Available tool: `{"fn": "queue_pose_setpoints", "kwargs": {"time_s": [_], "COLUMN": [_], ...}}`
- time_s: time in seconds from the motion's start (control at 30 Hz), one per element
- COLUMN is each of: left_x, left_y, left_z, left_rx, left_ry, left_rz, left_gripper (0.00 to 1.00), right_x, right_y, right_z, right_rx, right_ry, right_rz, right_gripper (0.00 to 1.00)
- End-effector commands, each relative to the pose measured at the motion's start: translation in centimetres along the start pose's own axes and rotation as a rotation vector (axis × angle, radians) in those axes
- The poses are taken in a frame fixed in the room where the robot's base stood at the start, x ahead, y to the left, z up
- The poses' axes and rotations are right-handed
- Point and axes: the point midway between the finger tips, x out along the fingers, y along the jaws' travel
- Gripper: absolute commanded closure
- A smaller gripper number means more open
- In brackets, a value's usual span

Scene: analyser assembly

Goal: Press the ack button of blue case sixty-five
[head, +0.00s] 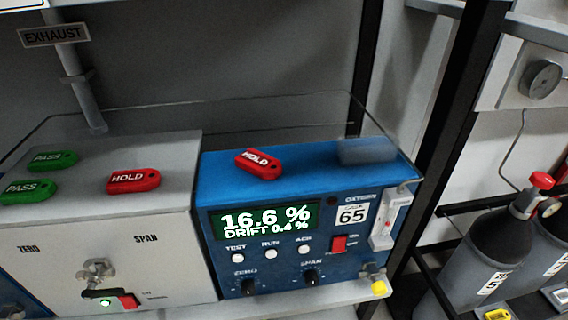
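The blue case sixty-five (300,180) stands on a shelf in the middle of the head view, with its front panel facing me. Its label (351,215) reads 65. Its green display (264,220) reads 16.6 % and DRIFT 0.4 %. Below the display are three round white buttons: TEST (237,258), RUN (271,254) and ACK (304,250), the rightmost of them. Nothing covers the ACK button. Neither of my grippers is in view.
A red HOLD tag (259,164) lies on the blue case. A grey case (120,240) with a valve stands against its left side, bearing two green PASS tags and a red HOLD tag (133,181). A black post (452,130) and gas cylinders (477,260) are at right.

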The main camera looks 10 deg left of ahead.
Motion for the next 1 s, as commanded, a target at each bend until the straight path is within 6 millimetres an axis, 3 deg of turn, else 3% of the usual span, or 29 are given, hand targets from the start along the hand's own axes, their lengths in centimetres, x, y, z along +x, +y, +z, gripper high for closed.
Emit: {"fn": "queue_pose_setpoints", "kwargs": {"time_s": [0.17,1.0], "left_x": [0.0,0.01], "left_y": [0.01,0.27], "left_z": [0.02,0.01], "left_rx": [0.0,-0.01], "left_ry": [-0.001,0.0], "left_rz": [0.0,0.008], "left_gripper": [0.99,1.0], "right_x": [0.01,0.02], "right_y": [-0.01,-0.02], "right_z": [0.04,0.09], "right_rx": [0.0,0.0], "right_ry": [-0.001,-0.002], "right_rz": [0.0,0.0], "right_gripper": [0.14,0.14]}}
